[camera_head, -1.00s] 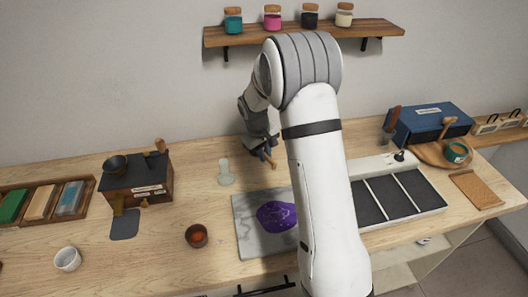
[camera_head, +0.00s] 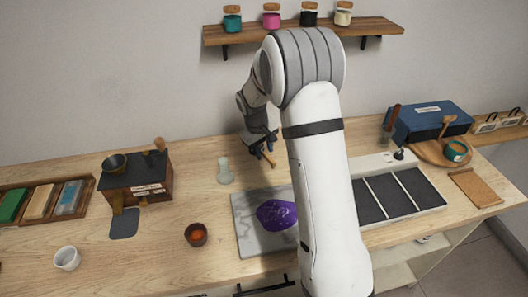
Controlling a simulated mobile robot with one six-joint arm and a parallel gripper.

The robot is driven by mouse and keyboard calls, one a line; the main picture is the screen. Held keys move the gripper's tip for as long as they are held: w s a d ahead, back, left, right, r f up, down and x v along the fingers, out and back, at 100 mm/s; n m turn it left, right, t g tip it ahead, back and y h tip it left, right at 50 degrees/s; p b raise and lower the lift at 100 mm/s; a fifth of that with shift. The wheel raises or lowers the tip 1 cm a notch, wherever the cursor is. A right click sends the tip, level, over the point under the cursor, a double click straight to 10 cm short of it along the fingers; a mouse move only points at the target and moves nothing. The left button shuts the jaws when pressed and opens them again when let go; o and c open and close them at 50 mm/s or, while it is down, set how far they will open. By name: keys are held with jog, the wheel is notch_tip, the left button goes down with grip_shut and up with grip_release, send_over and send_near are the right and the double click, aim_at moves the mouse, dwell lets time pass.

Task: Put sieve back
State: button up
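A small round dark bowl-shaped piece (camera_head: 114,163), which may be the sieve, sits at the left on top of a dark-topped wooden box (camera_head: 138,178) with pale labels. Its mesh is too small to make out. My gripper (camera_head: 265,156) hangs over the back middle of the worktop, right of the box and apart from it. Its tan tips point down. The view is too small to show whether they are apart or hold anything.
A glass-like pale piece (camera_head: 225,171) stands left of my gripper. A marble slab (camera_head: 246,239) with a purple patch (camera_head: 277,214) lies in front. A brown cup (camera_head: 196,234) and white cup (camera_head: 67,258) stand front left. A blue box (camera_head: 429,121) is at right.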

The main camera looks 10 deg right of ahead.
jog(key=s+r+m+b, duration=0.1)
jog(key=s+r, duration=0.3)
jog(key=r, duration=0.4)
jog(key=s+r, duration=0.4)
jog(key=r, duration=0.3)
jog(key=s+m+t+y, duration=0.2)
jog(key=s+m, duration=0.1)
jog(key=s, duration=2)
jog(key=shift+s+r, duration=0.4)
jog(key=shift+r, duration=0.05)
jog(key=shift+s+d, duration=0.1)
